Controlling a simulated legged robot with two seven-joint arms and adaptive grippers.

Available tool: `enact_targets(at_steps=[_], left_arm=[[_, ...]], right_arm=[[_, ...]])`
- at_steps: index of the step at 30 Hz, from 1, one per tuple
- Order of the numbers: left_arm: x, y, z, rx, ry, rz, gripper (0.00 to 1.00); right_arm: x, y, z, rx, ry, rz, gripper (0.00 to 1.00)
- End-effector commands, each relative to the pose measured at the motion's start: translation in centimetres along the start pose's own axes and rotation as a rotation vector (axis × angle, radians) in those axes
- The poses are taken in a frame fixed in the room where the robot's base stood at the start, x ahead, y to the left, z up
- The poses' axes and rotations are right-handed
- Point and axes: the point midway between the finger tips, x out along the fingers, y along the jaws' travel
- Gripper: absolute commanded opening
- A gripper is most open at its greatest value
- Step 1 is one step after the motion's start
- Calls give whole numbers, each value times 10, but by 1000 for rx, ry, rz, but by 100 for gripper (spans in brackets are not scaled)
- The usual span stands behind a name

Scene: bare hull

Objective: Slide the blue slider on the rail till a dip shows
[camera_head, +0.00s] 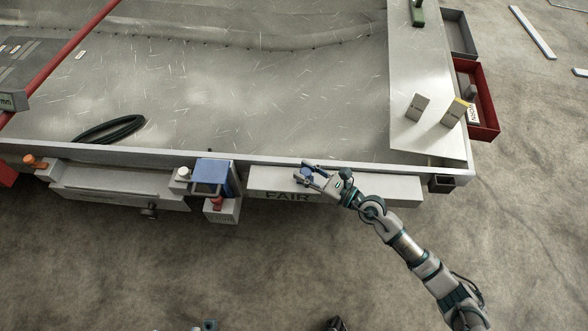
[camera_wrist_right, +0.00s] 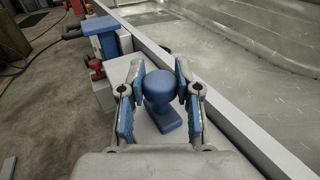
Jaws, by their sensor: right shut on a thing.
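The blue slider (camera_head: 306,171) sits on the pale grey rail (camera_head: 262,178) along the front edge of the large metal table. In the right wrist view the slider (camera_wrist_right: 160,91) shows a rounded blue knob on a blue block. My right gripper (camera_head: 311,177) reaches in from the lower right and is shut on the knob. In the right wrist view its blue-padded fingers (camera_wrist_right: 159,80) stand on both sides of the knob. The fingers partly hide the slider in the head view. My left gripper is not in view.
A blue and grey box with a red knob (camera_head: 212,178) stands left of the rail. A black cable loop (camera_head: 108,130) lies on the metal sheet. Two small blocks (camera_head: 417,106) (camera_head: 455,111) stand at the right. A red tray (camera_head: 488,118) hangs beyond the right edge.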

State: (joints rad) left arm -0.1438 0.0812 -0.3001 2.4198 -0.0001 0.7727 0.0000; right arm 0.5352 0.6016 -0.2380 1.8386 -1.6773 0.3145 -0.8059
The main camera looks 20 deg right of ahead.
Motion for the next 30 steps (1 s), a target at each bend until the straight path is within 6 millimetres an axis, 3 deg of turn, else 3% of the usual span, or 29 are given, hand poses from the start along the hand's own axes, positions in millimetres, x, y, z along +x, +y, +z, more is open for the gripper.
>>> enact_targets(at_steps=[4,12,13,16,26,30], left_arm=[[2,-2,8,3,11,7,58],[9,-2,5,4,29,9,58],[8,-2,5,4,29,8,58],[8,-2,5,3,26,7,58],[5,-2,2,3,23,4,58],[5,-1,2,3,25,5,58]], right_arm=[[-17,-10,-2,-4,2,-3,0],[-18,-11,2,-5,-3,-4,0],[-18,-11,2,-5,-3,-4,35],[-18,-11,2,-5,-3,-4,59],[-19,-10,1,-3,-1,-1,59],[-34,-9,0,-2,1,0,59]])
